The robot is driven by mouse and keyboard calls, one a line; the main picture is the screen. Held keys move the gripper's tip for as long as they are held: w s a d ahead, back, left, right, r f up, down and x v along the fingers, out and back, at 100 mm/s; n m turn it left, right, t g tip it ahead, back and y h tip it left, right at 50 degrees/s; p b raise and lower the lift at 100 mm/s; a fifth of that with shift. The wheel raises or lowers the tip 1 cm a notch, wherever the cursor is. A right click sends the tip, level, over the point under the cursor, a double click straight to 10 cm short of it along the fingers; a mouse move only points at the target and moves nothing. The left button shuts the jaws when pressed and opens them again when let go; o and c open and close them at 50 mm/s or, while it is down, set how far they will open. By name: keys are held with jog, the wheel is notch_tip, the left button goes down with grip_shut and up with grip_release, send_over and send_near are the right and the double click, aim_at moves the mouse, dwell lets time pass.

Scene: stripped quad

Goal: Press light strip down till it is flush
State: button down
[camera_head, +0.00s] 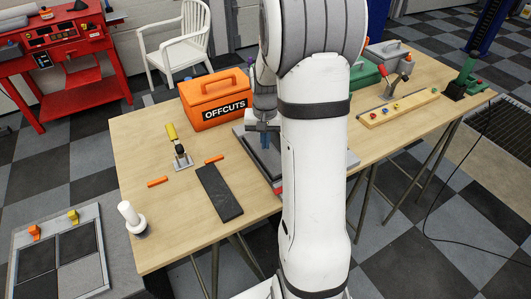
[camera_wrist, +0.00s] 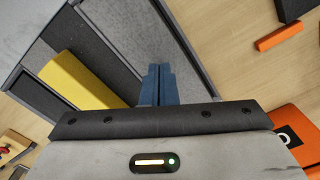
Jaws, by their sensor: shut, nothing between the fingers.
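A grey-framed tray (camera_head: 247,143) lies on the table, mostly hidden behind my arm in the head view. I cannot tell for sure which piece is the light strip, or whether any strip stands proud. My gripper (camera_wrist: 155,84) has blue fingers shut together with nothing between them, over the tray near its rim. In the head view my gripper (camera_head: 263,138) is above the tray; contact cannot be told.
An orange OFFCUTS box (camera_head: 216,102) stands behind the tray. A dark slab (camera_head: 219,192), orange strips (camera_head: 158,182), a yellow-handled tool (camera_head: 178,145) and a white post (camera_head: 131,217) are left. A wooden board with coloured knobs (camera_head: 397,108) and green clamp (camera_head: 465,78) are right.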

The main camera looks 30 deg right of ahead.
jog(key=shift+f+b, duration=1)
jog(key=shift+f, duration=0.4)
dwell(1.1)
jog(key=shift+s+r, duration=0.1)
jog(key=shift+r+p, duration=2.85)
jog(key=shift+r, duration=1.15)
jog(key=s+a+r+n+t, duration=0.1)
jog(key=s+a+r+n, duration=0.1)
jog(key=s, duration=0.4)
jog(key=s+a+r+n+t, duration=0.1)
jog(key=s+a+r, duration=0.4)
jog(key=s+a, duration=0.2)
jog(key=s+a+r+n+t, duration=0.1)
jog(key=s+a+r+n, duration=0.1)
jog(key=s+a+r, duration=0.2)
jog(key=shift+s+a+r+n, duration=0.25)
jog(key=shift+s+a, duration=0.3)
jog(key=shift+s, duration=0.7)
